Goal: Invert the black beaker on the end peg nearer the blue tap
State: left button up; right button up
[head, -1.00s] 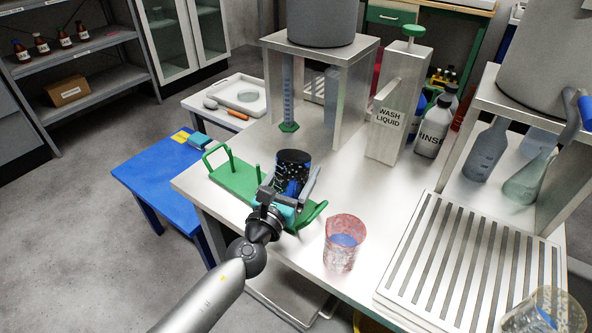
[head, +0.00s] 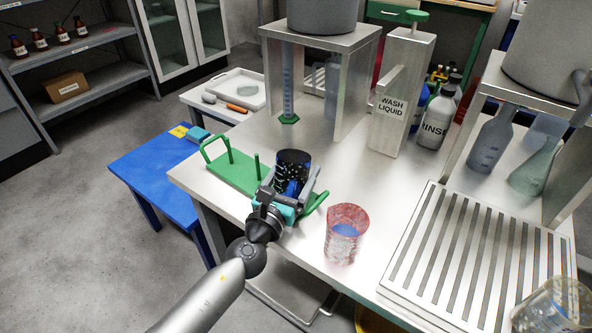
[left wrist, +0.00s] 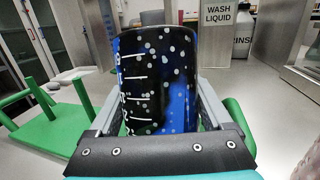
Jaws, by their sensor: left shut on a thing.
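The black beaker (head: 293,160), with white speckles, white scale marks and blue patches, is between the fingers of my left gripper (head: 288,187). The left gripper is shut on it. The beaker stands roughly vertical at the right part of the green peg rack (head: 232,172); its lower part is hidden by the gripper. It fills the middle of the left wrist view (left wrist: 158,85). One bare green peg (head: 257,166) rises just left of the beaker. I cannot tell if the beaker touches the rack. The blue tap is not visible now. My right gripper is not in view.
A red-tinted beaker (head: 346,235) stands right of my gripper, near the table's front edge. A slotted drain board (head: 470,262) lies farther right. The wash liquid container (head: 402,100) and rinse bottle (head: 436,120) stand behind. The steel table between is clear.

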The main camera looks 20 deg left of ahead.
pick_arm(q)
jog(key=shift+f+b, duration=0.4)
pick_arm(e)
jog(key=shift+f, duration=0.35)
pick_arm(q)
jog(key=o, duration=1.3)
jog(key=s+a+f+b, duration=0.1)
jog(key=s+a, duration=0.1)
jog(key=s, duration=1.3)
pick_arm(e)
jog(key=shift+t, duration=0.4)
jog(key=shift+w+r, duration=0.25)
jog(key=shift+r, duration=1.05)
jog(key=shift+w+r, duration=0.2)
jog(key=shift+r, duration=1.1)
pick_arm(q)
jog(key=shift+a+f, duration=0.1)
jog(key=shift+a, duration=0.05)
